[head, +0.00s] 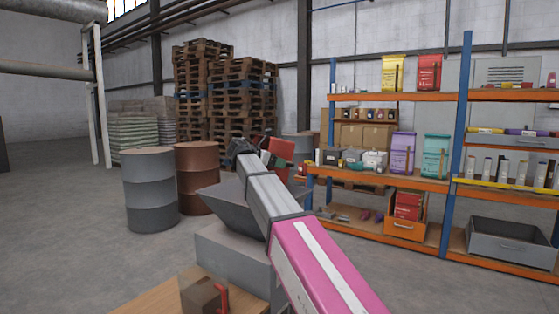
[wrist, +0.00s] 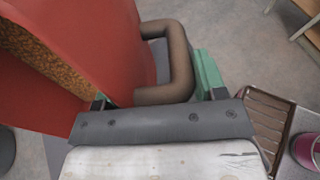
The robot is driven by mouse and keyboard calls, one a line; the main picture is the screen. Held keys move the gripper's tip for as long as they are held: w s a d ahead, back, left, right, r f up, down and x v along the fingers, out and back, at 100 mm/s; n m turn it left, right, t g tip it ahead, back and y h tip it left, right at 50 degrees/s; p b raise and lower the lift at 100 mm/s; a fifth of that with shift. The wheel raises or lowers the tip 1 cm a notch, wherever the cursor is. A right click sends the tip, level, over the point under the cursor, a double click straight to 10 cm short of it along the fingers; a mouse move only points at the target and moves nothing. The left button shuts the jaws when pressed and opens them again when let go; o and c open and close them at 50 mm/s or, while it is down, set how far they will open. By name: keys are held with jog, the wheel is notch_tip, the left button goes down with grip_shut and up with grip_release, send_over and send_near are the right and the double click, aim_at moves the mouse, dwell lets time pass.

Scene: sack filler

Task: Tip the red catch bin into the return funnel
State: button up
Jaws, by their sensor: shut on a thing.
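The red catch bin (head: 280,149) is held up in the air above the grey return funnel (head: 237,204) in the head view. In the wrist view the bin (wrist: 90,35) fills the upper left and looks tilted, with a speckled orange-brown surface along its side that may be its contents. My gripper (wrist: 160,92) is shut on the bin's brown handle (wrist: 178,65), which lies between the green fingers. In the head view my arm partly hides the funnel and my gripper. I cannot tell whether anything is pouring out.
A grey drum (head: 150,190) and a rusty drum (head: 197,178) stand left of the funnel. A cardboard box (head: 204,291) sits on a wooden surface at the front. Loaded shelving (head: 440,183) stands to the right. The floor at the left is clear.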

jog(key=shift+s+a+f+t+h, duration=0.35)
jog(key=shift+a+h, duration=0.15)
jog(key=shift+h, duration=0.1)
jog(key=shift+s+a+f+t+h, duration=0.25)
jog(key=shift+a+t+h, duration=0.15)
jog(key=shift+h, duration=0.2)
jog(key=s+a+t+h, duration=0.3)
jog(key=a+h, duration=0.2)
jog(key=h, duration=0.2)
jog(key=shift+a+r+t, duration=0.2)
jog(key=shift+a+t, duration=0.15)
jog(key=shift+r, duration=0.15)
jog(key=shift+r+g+y, duration=0.7)
jog(key=shift+y, duration=0.6)
jog(key=shift+r+g+y, duration=0.7)
jog(key=shift+y, duration=0.6)
